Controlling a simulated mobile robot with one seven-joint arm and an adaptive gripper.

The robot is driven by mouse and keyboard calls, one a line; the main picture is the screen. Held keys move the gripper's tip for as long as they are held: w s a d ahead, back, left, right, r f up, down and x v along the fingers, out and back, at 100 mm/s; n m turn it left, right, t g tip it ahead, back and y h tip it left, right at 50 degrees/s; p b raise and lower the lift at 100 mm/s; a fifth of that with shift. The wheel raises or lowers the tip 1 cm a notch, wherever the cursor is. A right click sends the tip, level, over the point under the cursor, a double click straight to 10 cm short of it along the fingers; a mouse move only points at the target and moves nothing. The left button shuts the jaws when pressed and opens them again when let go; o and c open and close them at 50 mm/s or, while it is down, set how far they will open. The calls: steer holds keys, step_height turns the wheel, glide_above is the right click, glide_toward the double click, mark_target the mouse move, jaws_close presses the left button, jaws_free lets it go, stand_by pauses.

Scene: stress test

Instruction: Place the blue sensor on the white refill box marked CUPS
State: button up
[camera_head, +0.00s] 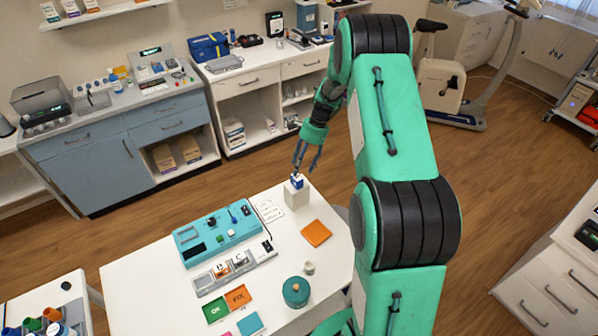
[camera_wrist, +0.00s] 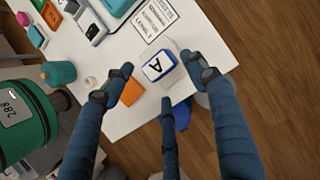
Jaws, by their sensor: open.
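The blue sensor (camera_head: 297,181) has a white top marked A, readable in the wrist view (camera_wrist: 158,67). It appears to rest on top of a white box (camera_head: 297,198) near the far corner of the white table. No CUPS marking can be read on the box from here. My gripper (camera_head: 307,167) is open and empty, pointing down just above the sensor. In the wrist view, its fingers are spread around the sensor with gaps between, and a third finger is below it.
The white table (camera_head: 150,280) also holds a teal device (camera_head: 217,233), a tray with blocks B and C (camera_head: 240,258), a printed card (camera_head: 269,209), an orange square (camera_head: 316,233), a small cup (camera_head: 309,268) and a teal round pot (camera_head: 295,291). Open floor lies beyond the table's far edge.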

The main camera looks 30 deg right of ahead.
steer(key=v, duration=0.7)
steer(key=shift+r, duration=0.35)
steer(key=shift+d, duration=0.15)
steer(key=s+a+r+n+t+h, duration=0.1)
steer(key=s+a+r+n, duration=0.4)
steer(key=a+r, duration=0.55)
steer(key=s+a+r+n+t+h, duration=0.1)
steer(key=s+a+r+n+h, duration=0.15)
steer(key=s+a+r, duration=0.8)
steer(key=s+a+r+n+t, duration=0.1)
steer(key=s+a+r+n, duration=0.1)
steer(key=s, duration=0.5)
steer(key=s+a+r+n+t, duration=0.1)
steer(key=s+a+r+n, duration=0.2)
steer(key=s, duration=0.4)
steer(key=s+a+r+n+t, duration=0.1)
steer(key=s+a+r+n, duration=0.2)
steer(key=s, duration=0.4)
steer(key=shift+r+n+t+h, duration=0.45)
steer(key=shift+r+n, duration=0.35)
steer(key=shift+n, duration=0.25)
steer(key=shift+s, duration=0.1)
